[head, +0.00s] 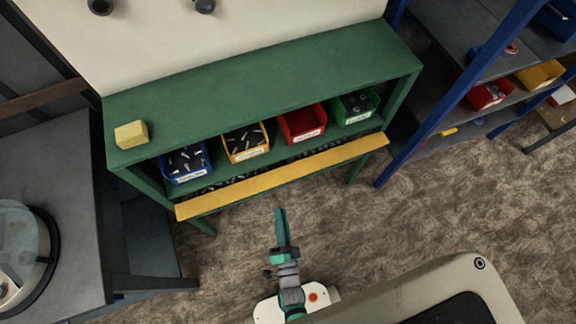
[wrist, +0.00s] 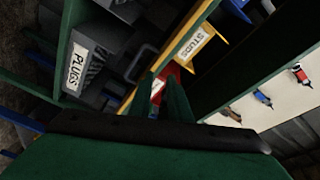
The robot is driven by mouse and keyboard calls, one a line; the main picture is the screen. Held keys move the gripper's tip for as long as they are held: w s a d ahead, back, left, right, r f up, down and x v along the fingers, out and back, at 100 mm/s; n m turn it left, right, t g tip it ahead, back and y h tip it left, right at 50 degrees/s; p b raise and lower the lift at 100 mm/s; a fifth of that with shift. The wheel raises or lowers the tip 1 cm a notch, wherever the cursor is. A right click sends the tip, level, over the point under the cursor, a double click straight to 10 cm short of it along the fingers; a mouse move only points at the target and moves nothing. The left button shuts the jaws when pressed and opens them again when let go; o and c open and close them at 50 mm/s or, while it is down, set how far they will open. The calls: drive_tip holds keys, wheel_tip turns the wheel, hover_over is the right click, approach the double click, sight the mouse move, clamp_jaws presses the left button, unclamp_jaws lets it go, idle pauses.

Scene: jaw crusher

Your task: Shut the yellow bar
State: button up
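The yellow bar (head: 285,177) runs along the front of the green bench (head: 270,85), below the row of bins. A dark gap with small parts shows between the bar and the bins. In the wrist view, a yellow strip (wrist: 191,32) that looks like this bar crosses diagonally. My gripper (head: 281,212) is in front of the bar, nearer to me and apart from it in the head view. In the wrist view its two green fingers (wrist: 160,80) stand apart with nothing seen between them but background.
Blue (head: 185,163), yellow (head: 245,142), red (head: 303,123) and green (head: 355,106) bins stand under the bench top. A yellow block (head: 131,134) lies on top. A grey table (head: 60,200) stands left, a blue-framed shelf (head: 440,105) right. Open carpet lies right of my gripper.

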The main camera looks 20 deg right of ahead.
sight(288, 166)
drive_tip(key=w+d+f+m+h, duration=0.1)
drive_tip(key=w+d+m, duration=0.1)
drive_tip(key=w, duration=0.4)
drive_tip(key=w+d+f+m+h, duration=0.1)
drive_tip(key=w+d+m, duration=0.2)
drive_tip(key=w, duration=0.3)
drive_tip(key=w+d+f+m+h, duration=0.1)
drive_tip(key=w+d+m, duration=0.2)
drive_tip(key=w, duration=0.3)
drive_tip(key=shift+w+d+f, duration=0.25)
drive_tip(key=shift+d+f, duration=0.05)
drive_tip(key=shift+d, duration=0.2)
drive_tip(key=shift+c, duration=0.3)
clamp_jaws()
